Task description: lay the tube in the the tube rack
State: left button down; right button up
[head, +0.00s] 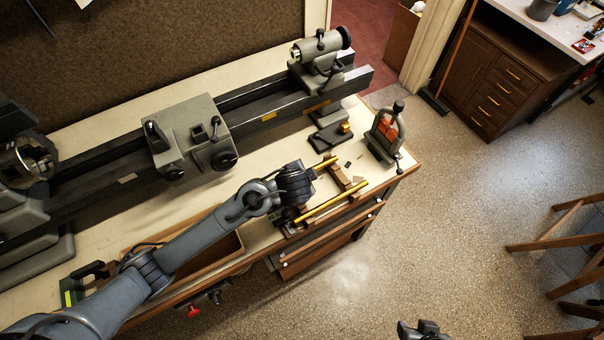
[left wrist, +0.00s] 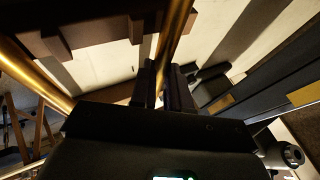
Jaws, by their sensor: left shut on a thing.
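My left gripper (head: 312,174) is shut on a brass tube (head: 326,163), over the bench by the tube rack. In the left wrist view the tube (left wrist: 175,38) runs away from between the dark fingers (left wrist: 164,88). The tube rack has a brown notched wooden support (head: 345,179), which also shows in the left wrist view (left wrist: 88,30). The held tube's far end is beside this support's upper end; I cannot tell whether they touch. Another brass tube (head: 332,203) lies across the rack's near side. My right gripper (head: 428,328) is at the bottom edge, its fingers unclear.
A small grey vise (head: 385,133) with orange jaws stands at the bench corner. A dark block with a brass knob (head: 332,138) sits behind the rack. The lathe (head: 195,140) fills the back. A wooden tray (head: 190,258) lies beneath my left arm.

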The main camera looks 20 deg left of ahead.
pick_arm(q)
jog(key=shift+f, duration=0.4)
jog(key=c, duration=1)
grip_release()
